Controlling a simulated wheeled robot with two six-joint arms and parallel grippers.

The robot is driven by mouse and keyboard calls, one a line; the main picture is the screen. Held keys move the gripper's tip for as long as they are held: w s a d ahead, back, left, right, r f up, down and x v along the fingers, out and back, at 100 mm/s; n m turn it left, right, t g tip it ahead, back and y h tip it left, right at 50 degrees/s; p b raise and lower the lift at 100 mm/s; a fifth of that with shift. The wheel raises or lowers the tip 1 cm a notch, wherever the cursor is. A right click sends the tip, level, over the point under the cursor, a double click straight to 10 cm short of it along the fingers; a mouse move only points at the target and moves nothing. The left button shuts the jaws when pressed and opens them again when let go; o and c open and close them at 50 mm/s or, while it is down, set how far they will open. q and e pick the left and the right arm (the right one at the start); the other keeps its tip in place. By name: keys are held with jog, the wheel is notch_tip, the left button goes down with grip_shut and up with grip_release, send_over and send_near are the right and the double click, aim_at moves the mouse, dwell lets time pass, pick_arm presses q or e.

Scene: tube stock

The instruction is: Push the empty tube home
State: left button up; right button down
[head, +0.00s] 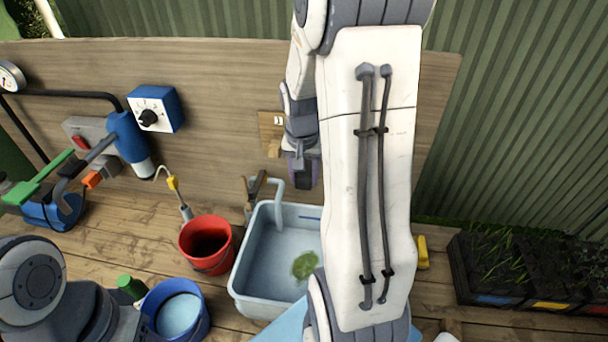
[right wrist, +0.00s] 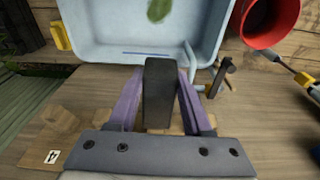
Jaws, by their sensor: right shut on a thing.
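My right gripper (head: 303,182) reaches down in front of the wooden back board, near the back edge of the basin. In the right wrist view its two purple fingers (right wrist: 158,100) are shut on a dark, square-sided tube (right wrist: 158,92). Black square tubes with green seedlings (head: 500,268) stand in a close block at the right, with blue, yellow and red labels in front. No gap among them is clear to see. My left gripper is out of view.
A pale blue basin (head: 240,270) holds a green leafy thing (head: 304,265). A red bucket (head: 207,244) and a blue bucket (head: 176,310) stand to its left. A tap (head: 280,190) rises behind the basin. The board (head: 220,80) closes off the back.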

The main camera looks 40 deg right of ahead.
jog(key=shift+w+d+f+p, duration=0.15)
jog(key=shift+w+d+f, duration=0.15)
jog(key=shift+w+d, duration=0.7)
jog(key=shift+w+d+f+p, duration=0.15)
jog(key=shift+w+d+f, duration=0.15)
jog(key=shift+w+d, duration=0.7)
jog(key=shift+w+d+f+p, duration=0.15)
jog(key=shift+w+d+f, duration=0.15)
jog(key=shift+w+d, duration=0.7)
dwell(2.5)
jog(key=shift+d+r, duration=0.2)
jog(key=shift+d, duration=0.2)
dwell(0.9)
jog(key=shift+c, duration=1.2)
grip_release()
jog(key=shift+f, duration=0.1)
jog(key=shift+s, duration=0.1)
